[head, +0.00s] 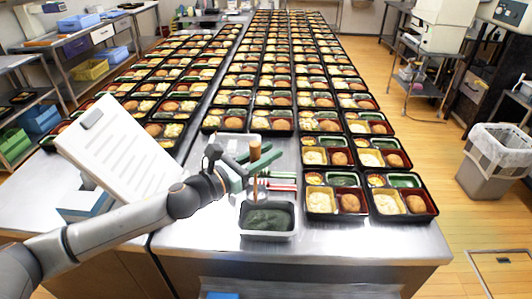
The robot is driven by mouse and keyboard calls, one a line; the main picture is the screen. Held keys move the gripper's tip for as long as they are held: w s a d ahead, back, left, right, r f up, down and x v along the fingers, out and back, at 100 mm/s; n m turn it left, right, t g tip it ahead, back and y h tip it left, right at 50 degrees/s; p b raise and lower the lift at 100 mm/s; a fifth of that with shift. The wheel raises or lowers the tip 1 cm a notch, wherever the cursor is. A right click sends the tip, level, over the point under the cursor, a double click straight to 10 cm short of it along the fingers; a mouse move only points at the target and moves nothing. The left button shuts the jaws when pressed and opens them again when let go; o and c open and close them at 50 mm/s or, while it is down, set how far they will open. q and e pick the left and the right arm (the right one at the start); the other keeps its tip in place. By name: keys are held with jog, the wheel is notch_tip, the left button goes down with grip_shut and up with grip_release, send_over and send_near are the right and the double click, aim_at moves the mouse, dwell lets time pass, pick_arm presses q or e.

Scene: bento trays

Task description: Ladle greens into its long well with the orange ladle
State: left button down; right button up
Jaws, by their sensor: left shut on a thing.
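My left gripper (252,163), with green fingers, is shut on the orange-brown handle of the ladle (255,148). The ladle stands roughly upright above the greens container, and its thin lower part reaches down towards it. Its bowl is not clearly visible. Black bento trays (334,217) stand to the right with pale food, a brown round piece and a long well (342,180) that looks green inside. My right gripper is not in view.
A white slatted panel (118,150) leans at the left. Rows of filled trays (281,82) cover the table further back. The steel front edge (330,250) is clear.

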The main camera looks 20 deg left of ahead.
pick_arm(q)
notch_tip(320, 180, down, 10)
jog(key=b, duration=0.8)
jog(key=shift+r, duration=0.1)
dwell(0.5)
dwell(0.3)
